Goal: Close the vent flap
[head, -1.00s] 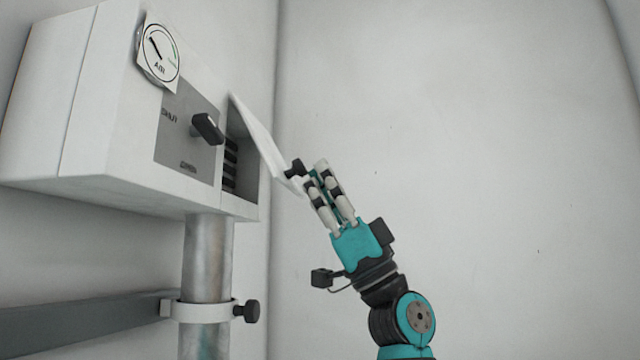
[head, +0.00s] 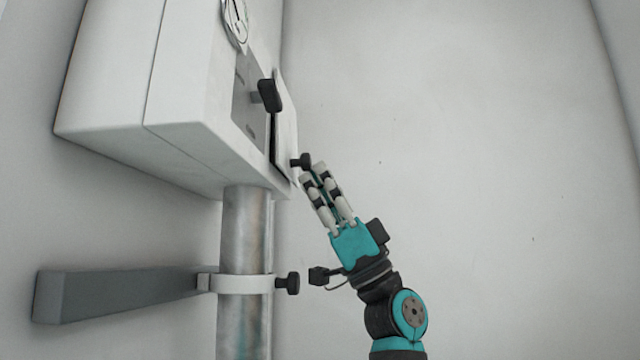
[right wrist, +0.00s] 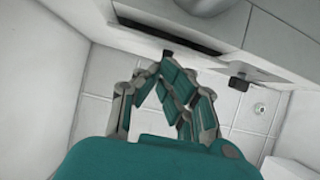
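The vent flap (head: 288,125) is a thin white panel on the front of the white wall box, seen almost edge-on in the head view. A dark gap shows along its near side, so it stands somewhat ajar. Its small black knob (head: 301,160) sticks out near the lower edge. My right gripper (head: 312,172) is at the knob, its fingertips just below and right of it; I cannot tell whether they touch. My left gripper is out of view.
The white box (head: 130,110) carries a round gauge (head: 236,20) and a black handle (head: 270,96) beside the flap. Below are a metal pipe (head: 246,235), a grey bracket (head: 120,290) and a black clamp knob (head: 287,283). The space right of my arm is clear.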

